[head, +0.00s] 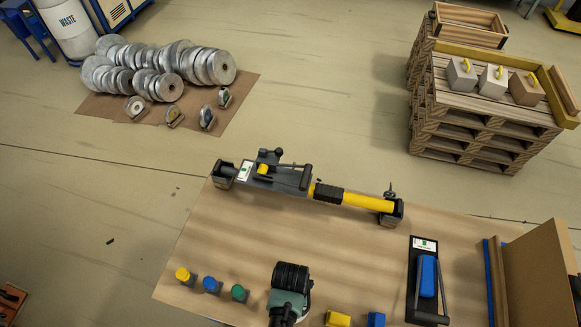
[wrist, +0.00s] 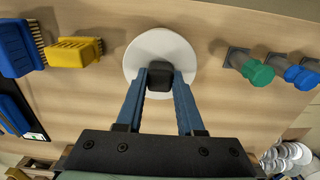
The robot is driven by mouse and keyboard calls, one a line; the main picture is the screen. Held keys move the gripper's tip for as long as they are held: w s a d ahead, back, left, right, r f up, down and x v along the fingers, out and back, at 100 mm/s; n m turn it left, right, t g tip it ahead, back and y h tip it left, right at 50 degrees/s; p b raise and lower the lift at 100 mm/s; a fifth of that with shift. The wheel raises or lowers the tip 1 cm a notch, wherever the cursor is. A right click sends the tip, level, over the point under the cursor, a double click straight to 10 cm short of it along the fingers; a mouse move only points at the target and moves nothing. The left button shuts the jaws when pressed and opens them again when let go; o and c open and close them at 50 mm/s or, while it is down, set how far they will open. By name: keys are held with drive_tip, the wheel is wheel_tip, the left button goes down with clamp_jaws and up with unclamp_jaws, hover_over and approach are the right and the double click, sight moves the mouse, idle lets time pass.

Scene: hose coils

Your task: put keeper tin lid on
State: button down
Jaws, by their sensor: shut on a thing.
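My gripper (wrist: 161,76) has two blue fingers closed on a black knob in the wrist view. The knob stands on a round white disc (wrist: 160,42), which looks like the keeper tin lid. I see the disc from above, over the wooden table top (wrist: 200,15). Whether it rests on a tin, on the table or is held above it, I cannot tell. No separate tin shows clearly. In the head view my own wrist covers the fingers, the knob and most of the disc.
A yellow brush (wrist: 75,52) and a blue brush (wrist: 18,48) lie left of the disc in the wrist view. Green (wrist: 256,72) and blue (wrist: 300,77) knobbed pieces stand to the right. A yellow-and-grey tool (head: 325,192) lies along the table's far edge.

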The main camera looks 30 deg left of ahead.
drive_tip(key=shift+c, duration=2.2)
unclamp_jaws()
wheel_tip(320, 180, up, 13)
drive_tip(key=b, duration=0.1)
